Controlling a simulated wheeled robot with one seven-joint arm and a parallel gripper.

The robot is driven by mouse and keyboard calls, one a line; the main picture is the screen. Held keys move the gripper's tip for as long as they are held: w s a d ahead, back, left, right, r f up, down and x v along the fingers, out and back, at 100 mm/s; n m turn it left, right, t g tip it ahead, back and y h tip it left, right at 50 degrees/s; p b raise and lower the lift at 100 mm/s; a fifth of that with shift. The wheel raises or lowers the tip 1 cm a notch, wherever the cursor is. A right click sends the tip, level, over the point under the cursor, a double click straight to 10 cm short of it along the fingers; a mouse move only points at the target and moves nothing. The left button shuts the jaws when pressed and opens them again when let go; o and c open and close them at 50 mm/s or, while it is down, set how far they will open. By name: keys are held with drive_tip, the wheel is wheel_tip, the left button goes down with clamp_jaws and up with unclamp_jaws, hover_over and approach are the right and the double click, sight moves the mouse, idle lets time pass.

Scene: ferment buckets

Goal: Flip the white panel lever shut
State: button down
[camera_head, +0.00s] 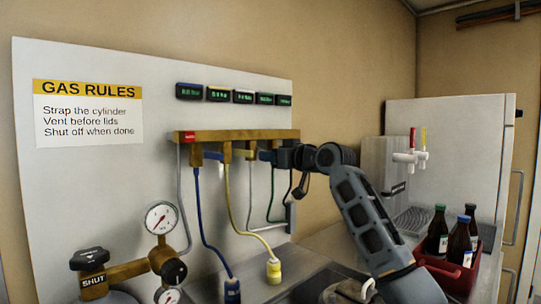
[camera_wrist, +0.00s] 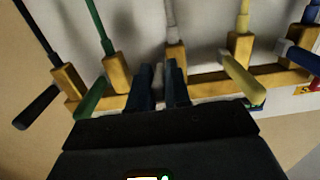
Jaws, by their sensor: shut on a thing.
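The brass manifold (camera_head: 240,135) is on the white wall panel, with coloured hoses below its outlets. My gripper (camera_wrist: 160,85) is at the white hose's outlet, its two dark fingers close together. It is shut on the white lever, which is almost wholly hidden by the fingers. The white hose (camera_wrist: 171,12) and its brass outlet (camera_wrist: 175,55) show just beyond the fingertips. In the head view my gripper reaches the manifold from the right, and the white lever cannot be made out.
In the wrist view, the green lever (camera_wrist: 91,98) and black lever (camera_wrist: 36,107) stand left of my fingers, the yellow lever (camera_wrist: 243,78) and blue lever (camera_wrist: 300,56) right. A gauge (camera_head: 161,217) is at lower left. A red crate (camera_head: 447,275) of bottles is at right.

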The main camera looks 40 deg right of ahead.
drive_tip(key=r+g+p, duration=0.1)
drive_tip(key=p, duration=0.2)
drive_tip(key=shift+r+g, duration=0.3)
drive_tip(key=shift+g+p, duration=0.5)
drive_tip(key=shift+p, duration=0.45)
drive_tip(key=c, duration=1.2)
unclamp_jaws()
drive_tip(key=shift+f, duration=0.1)
drive_tip(key=shift+o, duration=0.2)
drive_tip(key=shift+s, duration=0.1)
drive_tip(key=b+v, duration=0.1)
drive_tip(key=v, duration=0.6)
drive_tip(key=shift+s+b, duration=0.3)
